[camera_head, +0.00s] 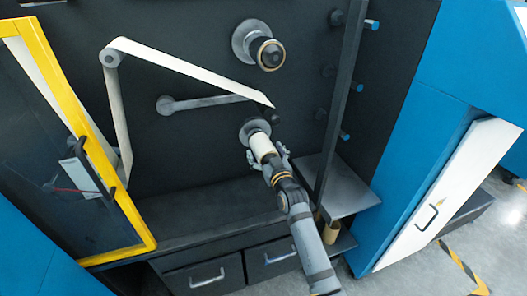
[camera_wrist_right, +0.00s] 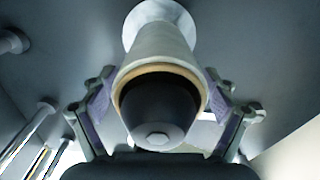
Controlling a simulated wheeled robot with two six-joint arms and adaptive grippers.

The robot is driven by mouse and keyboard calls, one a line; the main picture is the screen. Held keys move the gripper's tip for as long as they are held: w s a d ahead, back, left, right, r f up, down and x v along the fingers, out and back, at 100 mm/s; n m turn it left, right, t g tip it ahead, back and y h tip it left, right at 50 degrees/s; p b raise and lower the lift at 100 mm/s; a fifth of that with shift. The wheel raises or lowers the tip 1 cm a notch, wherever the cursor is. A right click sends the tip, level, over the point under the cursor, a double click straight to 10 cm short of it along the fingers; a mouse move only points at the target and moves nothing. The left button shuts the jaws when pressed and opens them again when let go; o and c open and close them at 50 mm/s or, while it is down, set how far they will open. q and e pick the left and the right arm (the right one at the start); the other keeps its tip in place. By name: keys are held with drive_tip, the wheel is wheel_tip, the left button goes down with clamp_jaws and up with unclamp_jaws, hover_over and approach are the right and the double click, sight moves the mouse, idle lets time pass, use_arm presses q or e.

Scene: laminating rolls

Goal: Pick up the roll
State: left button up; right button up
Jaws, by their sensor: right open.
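The roll (camera_head: 263,147) is pale with a tan core edge and sits on a spindle with a grey round flange on the dark machine panel. In the right wrist view the roll (camera_wrist_right: 160,58) points its dark core end with a bolt-like tip at the camera. My right gripper (camera_head: 269,160) is at the roll's front end. In the wrist view its two fingers (camera_wrist_right: 160,112) stand open, one on each side of the roll; whether the pads touch it I cannot tell. My left gripper is not in view.
Another spindle (camera_head: 271,55) with a tan-rimmed core is above. A white web (camera_head: 185,68) runs over rollers at upper left. A yellow-framed door (camera_head: 130,205) stands open at left. A grey shelf (camera_head: 342,187) and a vertical dark post are close on the right. Drawers (camera_head: 203,277) lie below.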

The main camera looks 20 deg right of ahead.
drive_tip(key=c, duration=1.1)
drive_tip(key=shift+r, duration=0.1)
drive_tip(key=shift+c, duration=0.8)
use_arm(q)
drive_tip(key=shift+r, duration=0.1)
use_arm(e)
drive_tip(key=shift+r, duration=0.1)
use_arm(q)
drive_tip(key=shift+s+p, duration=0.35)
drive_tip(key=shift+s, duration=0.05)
use_arm(e)
drive_tip(key=s, duration=1.8)
drive_tip(key=shift+d, duration=0.35)
